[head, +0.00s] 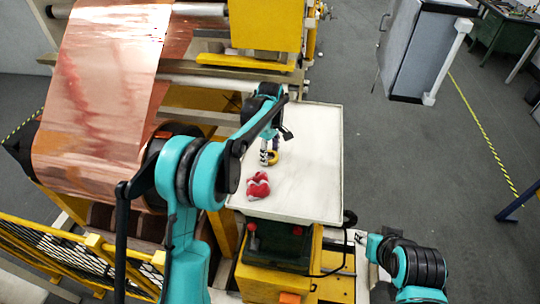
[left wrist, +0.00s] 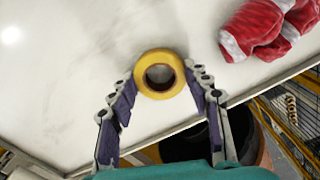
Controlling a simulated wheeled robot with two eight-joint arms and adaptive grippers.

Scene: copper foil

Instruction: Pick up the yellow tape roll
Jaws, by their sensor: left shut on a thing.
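The yellow tape roll (head: 273,158) is on the white tabletop, beside the red-and-white gloves. In the left wrist view the yellow tape roll (left wrist: 159,56) sits between my fingertips, with its round hole facing the camera. My left gripper (head: 269,155) reaches down over the table and is shut on the roll. In the left wrist view the two fingers of my left gripper (left wrist: 160,80) touch the roll's sides. Whether the roll is clear of the surface cannot be told. My right arm is at the lower right, with its gripper (head: 360,238) small and unclear, away from the table.
Red-and-white gloves (head: 258,186) lie close to the roll, and the gloves also show in the left wrist view (left wrist: 268,28). The white table (head: 315,160) has a raised rim and is otherwise clear. A copper foil roll (head: 100,90) stands to the left.

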